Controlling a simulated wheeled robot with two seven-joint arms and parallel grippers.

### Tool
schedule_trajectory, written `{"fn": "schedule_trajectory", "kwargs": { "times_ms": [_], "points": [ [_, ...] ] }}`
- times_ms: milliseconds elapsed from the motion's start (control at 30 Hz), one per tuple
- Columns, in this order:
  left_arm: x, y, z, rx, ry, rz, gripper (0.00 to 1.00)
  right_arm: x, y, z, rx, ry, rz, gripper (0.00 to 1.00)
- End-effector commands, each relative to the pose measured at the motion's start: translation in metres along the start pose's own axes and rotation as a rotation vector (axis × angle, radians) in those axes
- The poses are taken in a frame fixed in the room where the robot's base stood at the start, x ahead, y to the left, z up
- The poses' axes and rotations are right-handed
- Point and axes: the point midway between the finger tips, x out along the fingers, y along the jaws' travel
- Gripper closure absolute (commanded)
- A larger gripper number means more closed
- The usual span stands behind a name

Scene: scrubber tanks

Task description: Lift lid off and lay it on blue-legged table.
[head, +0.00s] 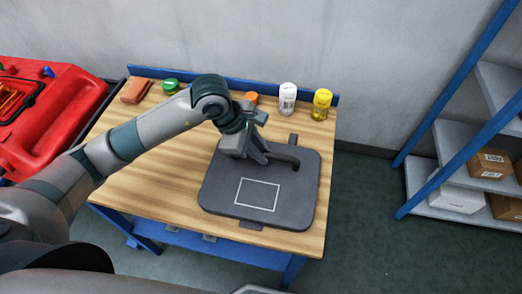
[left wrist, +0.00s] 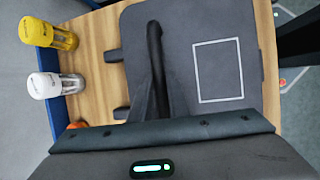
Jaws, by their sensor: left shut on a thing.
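The dark grey lid (head: 222,188) with a white rectangle outline is over the blue-legged table (head: 145,160). It looks flat on the wooden top, but a small gap beneath cannot be ruled out. My left gripper (head: 264,156) is shut on the lid's raised handle (head: 289,158), coming from the left. In the left wrist view the lid (left wrist: 262,75) and its dark handle (left wrist: 154,50) fill the middle, over the wood (left wrist: 88,40). The fingertips are partly hidden. My right gripper is not in view.
The red scrubber (head: 62,125) with an open tank stands at the left. At the table's back are a brown block (head: 135,91), a green-lidded item (head: 170,86), an orange item (head: 252,97), a white bottle (head: 288,98) and a yellow bottle (head: 321,104). A blue-framed shelf (head: 440,150) stands right.

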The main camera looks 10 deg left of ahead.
Motion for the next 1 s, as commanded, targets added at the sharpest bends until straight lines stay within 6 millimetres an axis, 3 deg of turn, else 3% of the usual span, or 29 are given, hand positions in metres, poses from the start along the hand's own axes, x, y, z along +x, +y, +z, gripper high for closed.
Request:
{"fn": "schedule_trajectory", "kwargs": {
  "times_ms": [667, 700, 767, 967, 1000],
  "points": [
    [-0.0023, 0.0007, 0.0012, 0.000, -0.002, 0.001, 1.00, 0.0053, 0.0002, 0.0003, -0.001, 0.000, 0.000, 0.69],
    [-0.0023, 0.0007, 0.0012, 0.000, -0.002, 0.001, 0.78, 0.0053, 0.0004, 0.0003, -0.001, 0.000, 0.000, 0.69],
    [-0.0022, 0.0007, 0.0012, 0.000, -0.001, 0.001, 0.63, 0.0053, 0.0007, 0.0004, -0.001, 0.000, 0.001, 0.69],
    [-0.0019, 0.0005, 0.0009, 0.000, -0.001, 0.001, 0.63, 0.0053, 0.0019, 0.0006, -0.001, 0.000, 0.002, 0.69],
    [-0.0012, 0.0000, 0.0004, 0.000, 0.000, -0.001, 0.58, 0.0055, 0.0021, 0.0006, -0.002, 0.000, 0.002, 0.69]
  ]
}}
